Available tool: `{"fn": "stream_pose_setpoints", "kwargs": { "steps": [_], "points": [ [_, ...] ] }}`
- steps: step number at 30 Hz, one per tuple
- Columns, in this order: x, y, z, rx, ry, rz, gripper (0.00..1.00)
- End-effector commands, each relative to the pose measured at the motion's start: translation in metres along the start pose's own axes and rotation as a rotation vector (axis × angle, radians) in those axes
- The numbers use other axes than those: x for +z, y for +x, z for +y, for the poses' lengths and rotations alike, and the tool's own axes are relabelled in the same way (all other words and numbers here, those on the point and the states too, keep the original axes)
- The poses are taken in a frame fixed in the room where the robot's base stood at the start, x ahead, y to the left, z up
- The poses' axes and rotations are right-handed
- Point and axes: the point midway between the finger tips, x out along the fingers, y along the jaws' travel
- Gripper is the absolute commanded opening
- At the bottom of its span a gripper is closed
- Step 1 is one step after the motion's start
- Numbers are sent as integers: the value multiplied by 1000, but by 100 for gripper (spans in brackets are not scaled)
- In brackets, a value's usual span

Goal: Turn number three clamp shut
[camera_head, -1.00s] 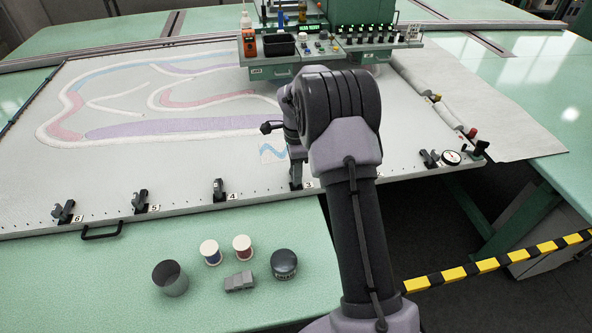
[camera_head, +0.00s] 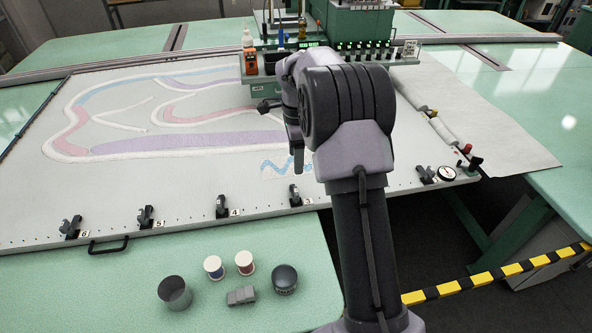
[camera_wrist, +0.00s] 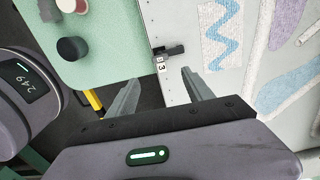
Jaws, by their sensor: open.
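The number three clamp (camera_head: 295,195) is a small dark clamp on the near edge of the pale frame (camera_head: 262,209), beside its "3" label. In the wrist view, the clamp (camera_wrist: 173,49) lies just beyond the fingertips, with a dark bar pointing right over the frame. I cannot tell for sure whether it is shut. My gripper (camera_wrist: 160,77) is open and empty, its fingers apart and not touching the clamp. In the head view, my gripper (camera_head: 298,168) hangs above and behind the clamp, partly hidden by my arm.
Clamps four (camera_head: 222,207), five (camera_head: 145,217) and six (camera_head: 70,228) line the same edge to the left. A grey cup (camera_head: 174,293), two thread spools, a grey block (camera_head: 241,295) and a dark round tin (camera_head: 285,279) sit on the green table. A gauge (camera_head: 446,173) is at right.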

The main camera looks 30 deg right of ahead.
Motion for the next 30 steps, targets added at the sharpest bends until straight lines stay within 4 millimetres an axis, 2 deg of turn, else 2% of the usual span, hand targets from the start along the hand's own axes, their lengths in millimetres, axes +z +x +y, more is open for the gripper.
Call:
{"fn": "stream_pose_setpoints", "kwargs": {
  "steps": [1, 6, 20, 23, 26, 27, 29, 30],
  "points": [
    [0, -17, -1, -3, -1, 0, 60],
    [0, -40, 0, -1, 0, 0, 60],
    [0, -43, 0, 0, 0, 0, 60],
    [5, -52, 5, -13, -32, -4, 60],
    [28, -90, 35, -76, -202, -22, 60],
    [41, -109, 58, -114, -308, -29, 60],
    [60, -134, 99, -179, -484, -38, 60],
    [71, -145, 129, -224, -601, -39, 60]
  ]
}}
